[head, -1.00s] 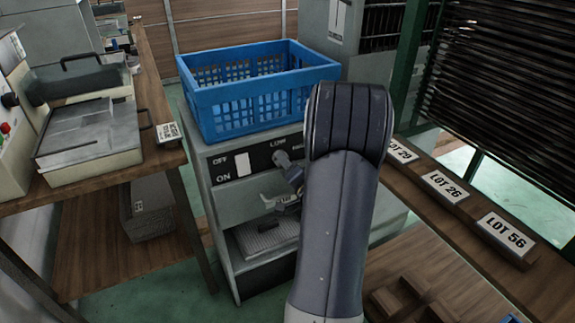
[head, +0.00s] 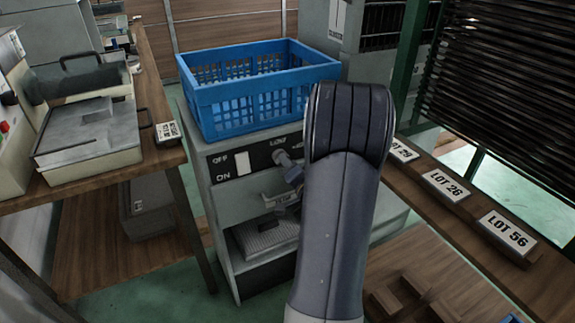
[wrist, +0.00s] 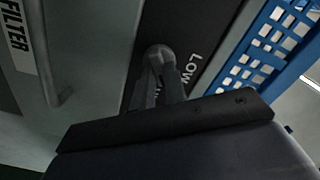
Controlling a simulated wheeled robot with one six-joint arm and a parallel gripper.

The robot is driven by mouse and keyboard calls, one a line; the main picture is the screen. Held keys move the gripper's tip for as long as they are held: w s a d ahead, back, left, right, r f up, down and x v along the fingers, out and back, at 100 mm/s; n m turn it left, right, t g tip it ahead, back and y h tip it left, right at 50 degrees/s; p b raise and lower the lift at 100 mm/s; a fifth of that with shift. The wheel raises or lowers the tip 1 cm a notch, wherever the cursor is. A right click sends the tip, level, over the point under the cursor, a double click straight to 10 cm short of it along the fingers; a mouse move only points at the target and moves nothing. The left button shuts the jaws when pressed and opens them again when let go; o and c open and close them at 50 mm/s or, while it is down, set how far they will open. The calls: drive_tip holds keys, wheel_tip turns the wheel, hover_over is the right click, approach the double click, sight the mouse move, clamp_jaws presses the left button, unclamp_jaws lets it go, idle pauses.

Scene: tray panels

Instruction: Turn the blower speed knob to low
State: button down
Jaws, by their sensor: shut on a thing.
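The blower speed knob (wrist: 160,54) sits on a dark strip of the grey cabinet's front panel. The word LOW is printed just beside it in the wrist view. My gripper (wrist: 163,78) is shut on the knob, with a finger on either side of it. In the head view my gripper (head: 291,170) is at the panel, below and right of the LOW mark, partly hidden by my arm. The fingers cover most of the knob, so I cannot tell where its pointer stands.
A white OFF/ON switch (head: 242,163) is left of the knob. A blue crate (head: 255,105) stands on top of the cabinet, close above the panel. A handle (wrist: 62,85) and FILTER label (wrist: 17,38) show in the wrist view. Wooden benches flank the cabinet.

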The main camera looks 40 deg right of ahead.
drive_tip(key=n+b, duration=0.7)
drive_tip(key=n, duration=0.3)
drive_tip(key=shift+a+r+n+b, duration=0.1)
drive_tip(key=shift+a+n+b, duration=0.05)
drive_tip(key=shift+n+b, duration=0.2)
idle(0.4)
drive_tip(key=c, duration=1.4)
unclamp_jaws()
drive_tip(key=shift+c, duration=0.2)
drive_tip(key=shift+s, duration=0.1)
drive_tip(key=p+v, duration=0.2)
drive_tip(key=v, duration=0.8)
drive_tip(key=shift+s, duration=0.3)
drive_tip(key=shift+w, duration=0.1)
